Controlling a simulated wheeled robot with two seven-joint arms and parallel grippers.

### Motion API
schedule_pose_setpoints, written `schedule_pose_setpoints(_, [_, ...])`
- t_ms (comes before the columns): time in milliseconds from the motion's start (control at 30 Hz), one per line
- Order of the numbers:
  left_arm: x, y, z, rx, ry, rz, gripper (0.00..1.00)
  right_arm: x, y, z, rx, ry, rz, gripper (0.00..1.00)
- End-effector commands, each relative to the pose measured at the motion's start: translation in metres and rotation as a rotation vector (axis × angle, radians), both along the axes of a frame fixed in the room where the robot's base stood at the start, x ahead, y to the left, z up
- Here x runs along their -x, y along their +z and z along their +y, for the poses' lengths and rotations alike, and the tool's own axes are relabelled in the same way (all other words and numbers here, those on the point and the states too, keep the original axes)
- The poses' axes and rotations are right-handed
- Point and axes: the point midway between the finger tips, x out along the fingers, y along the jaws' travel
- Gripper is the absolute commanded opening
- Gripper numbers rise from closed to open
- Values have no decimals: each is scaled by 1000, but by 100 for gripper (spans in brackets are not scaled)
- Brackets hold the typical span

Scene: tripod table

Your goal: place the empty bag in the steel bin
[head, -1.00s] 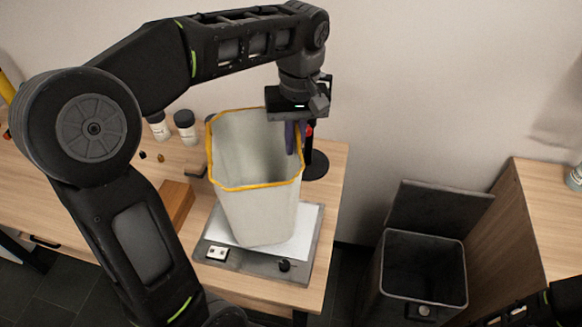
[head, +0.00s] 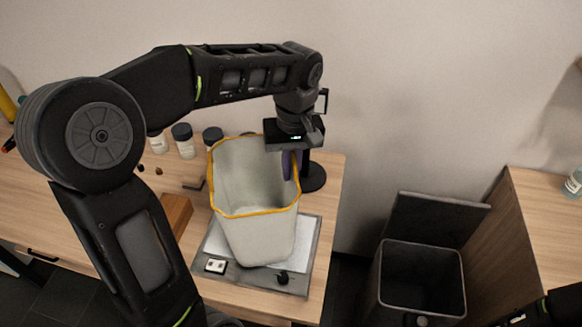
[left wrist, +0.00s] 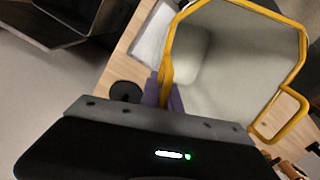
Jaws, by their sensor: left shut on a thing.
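The bag (head: 255,238) is pale grey with an orange rim, open at the top, and looks empty. It is upright over the scale-like plate (head: 210,280) on the wooden table; I cannot tell if its bottom touches. My left gripper (head: 291,165) is shut on the bag's right rim, its purple fingers pointing down. In the left wrist view the fingers (left wrist: 163,92) straddle the orange rim of the bag (left wrist: 235,60). The steel bin (head: 420,300) stands on the floor at the right, its lid (head: 435,220) raised behind it.
Several dark-lidded jars (head: 183,140) stand behind the bag. A brown block (head: 175,215) lies left of the plate. A round black base (head: 313,178) is close behind the gripper. A wooden cabinet (head: 510,240) borders the bin on the right. A gap separates table and bin.

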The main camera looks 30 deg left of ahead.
Motion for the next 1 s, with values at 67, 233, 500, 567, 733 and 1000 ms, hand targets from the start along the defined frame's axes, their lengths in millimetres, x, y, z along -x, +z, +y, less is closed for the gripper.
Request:
schedule_pose_setpoints(67, [0, -4, 0, 0, 0, 0, 0, 0, -3, 0, -1, 1, -1, 36])
schedule_pose_setpoints(233, [0, -2, 0, 0, 0, 0, 20, 0, -1, 0, -1, 1, -1, 36])
schedule_pose_setpoints(500, [0, -2, 0, 0, 0, 0, 28, 0, -1, 0, -1, 1, -1, 36])
schedule_pose_setpoints(567, [0, -2, 0, 0, 0, 0, 28, 0, -1, 0, -1, 1, -1, 36])
schedule_pose_setpoints(733, [-1, 6, 0, -1, 0, -2, 28, 0, -1, 0, 0, 0, 0, 36])
schedule_pose_setpoints(1000, [-2, 48, -2, 1, -1, -5, 28, -1, -6, 0, -2, 0, -3, 36])
